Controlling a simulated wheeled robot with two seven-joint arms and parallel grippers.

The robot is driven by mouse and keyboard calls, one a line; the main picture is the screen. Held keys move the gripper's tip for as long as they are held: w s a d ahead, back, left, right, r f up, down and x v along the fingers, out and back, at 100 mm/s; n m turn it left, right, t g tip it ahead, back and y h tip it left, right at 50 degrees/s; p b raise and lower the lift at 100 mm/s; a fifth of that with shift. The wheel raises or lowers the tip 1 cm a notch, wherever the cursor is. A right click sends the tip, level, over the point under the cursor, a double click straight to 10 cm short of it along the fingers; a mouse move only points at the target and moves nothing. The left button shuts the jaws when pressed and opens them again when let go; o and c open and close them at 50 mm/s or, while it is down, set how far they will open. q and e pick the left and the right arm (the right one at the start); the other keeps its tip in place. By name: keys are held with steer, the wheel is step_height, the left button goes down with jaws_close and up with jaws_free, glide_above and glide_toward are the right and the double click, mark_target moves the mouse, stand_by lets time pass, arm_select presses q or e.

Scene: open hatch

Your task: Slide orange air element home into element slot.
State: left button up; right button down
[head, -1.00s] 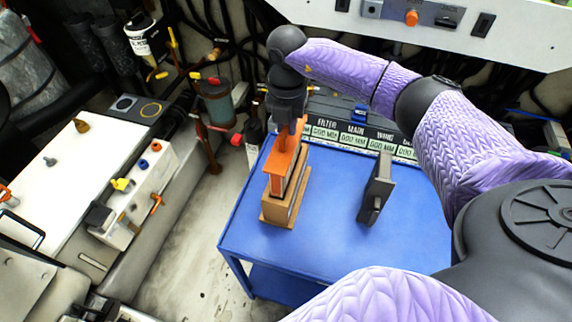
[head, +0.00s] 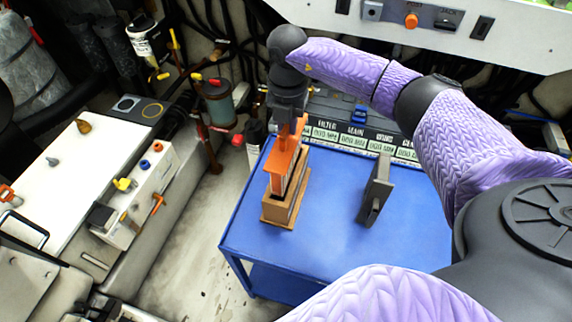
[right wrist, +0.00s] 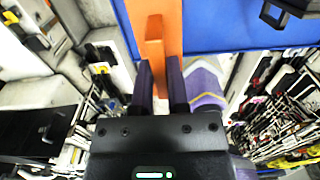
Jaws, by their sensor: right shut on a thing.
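The orange air element (head: 284,163) stands upright at the left part of the blue table, its lower part inside the tan element slot (head: 279,211). Its orange upper part stands above the slot's rim. How deep it sits inside is hidden by the slot's walls. My right gripper (head: 297,126) is above it, shut on its orange handle. In the right wrist view the two dark fingers (right wrist: 160,88) press on either side of the orange handle (right wrist: 155,35). My left gripper is not in view.
A dark grey upright part (head: 376,190) stands on the blue table (head: 330,235) to the right, apart from the slot. A labelled rack (head: 345,133) lies along the table's back. A white unit with valves (head: 125,190) is at the left. The table's front is clear.

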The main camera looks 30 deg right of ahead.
mark_target(287, 143)
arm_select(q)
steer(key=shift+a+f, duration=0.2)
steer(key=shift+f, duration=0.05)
arm_select(e)
steer(key=shift+f, duration=0.35)
arm_select(q)
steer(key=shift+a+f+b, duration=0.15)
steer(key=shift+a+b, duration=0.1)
steer(key=shift+b, duration=0.1)
arm_select(e)
steer(key=shift+f, duration=0.25)
arm_select(q)
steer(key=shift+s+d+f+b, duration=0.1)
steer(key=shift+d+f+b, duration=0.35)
steer(key=shift+b, duration=0.05)
arm_select(e)
steer(key=shift+f, duration=0.75)
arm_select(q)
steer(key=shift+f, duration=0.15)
arm_select(e)
steer(key=shift+f, duration=0.25)
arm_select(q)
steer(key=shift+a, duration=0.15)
arm_select(e)
steer(key=shift+f, duration=0.1)
